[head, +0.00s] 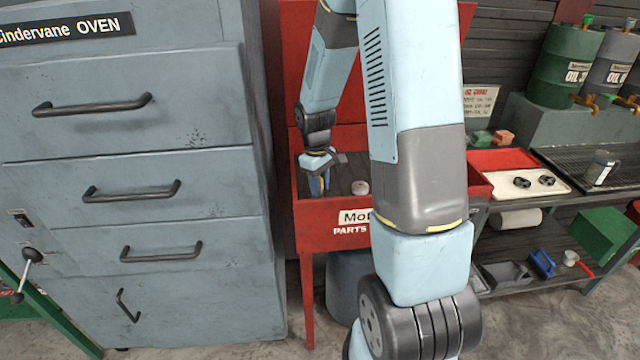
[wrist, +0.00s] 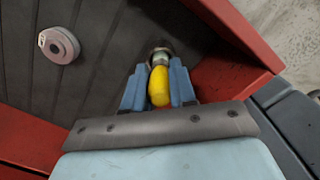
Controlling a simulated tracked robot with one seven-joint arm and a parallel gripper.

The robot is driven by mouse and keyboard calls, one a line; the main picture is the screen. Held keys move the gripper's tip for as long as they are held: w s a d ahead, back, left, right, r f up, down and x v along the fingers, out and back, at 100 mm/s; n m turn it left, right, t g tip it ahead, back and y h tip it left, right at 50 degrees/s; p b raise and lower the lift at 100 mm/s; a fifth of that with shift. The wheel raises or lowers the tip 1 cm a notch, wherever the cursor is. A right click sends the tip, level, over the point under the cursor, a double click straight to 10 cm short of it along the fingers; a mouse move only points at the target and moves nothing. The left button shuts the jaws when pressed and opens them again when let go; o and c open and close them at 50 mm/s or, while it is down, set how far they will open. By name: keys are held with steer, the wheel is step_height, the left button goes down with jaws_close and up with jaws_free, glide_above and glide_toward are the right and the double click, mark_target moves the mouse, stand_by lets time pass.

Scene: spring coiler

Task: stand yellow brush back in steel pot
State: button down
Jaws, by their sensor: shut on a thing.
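My gripper (wrist: 158,74) is shut on the yellow brush (wrist: 158,88), whose yellow handle shows between the two blue fingers in the wrist view. Beyond the handle is a pale collar and a small dark round shape; I cannot tell whether that is the brush's end or the steel pot. In the head view my gripper (head: 318,184) is low inside the red parts washer (head: 312,236), at its left side.
A round grey metal piece (wrist: 59,44) lies on the washer's dark floor; it also shows in the head view (head: 360,187). The washer's red walls stand close around my gripper. The grey oven (head: 150,190) stands to the left. A bench with a white tray (head: 515,170) is to the right.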

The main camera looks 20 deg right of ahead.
steer(key=shift+f, duration=0.85)
stand_by(0.3)
steer(key=c, duration=0.8)
jaws_free()
steer(key=shift+c, duration=0.2)
steer(key=r, duration=1.2)
steer(key=shift+w+a+r, duration=0.25)
steer(key=shift+w+r, duration=0.05)
steer(key=shift+w, duration=0.1)
steer(key=shift+r, duration=0.5)
steer(key=s+a+r+m+t, duration=0.2)
steer(key=s+r+m+t, duration=0.1)
steer(key=s+r, duration=0.5)
steer(key=s+a+r+m+t, duration=0.2)
steer(key=s+r, duration=0.6)
steer(key=s, duration=0.7)
steer(key=shift+s+r+m+t, duration=0.2)
steer(key=shift+r+m+t, duration=0.2)
steer(key=shift+t, duration=0.2)
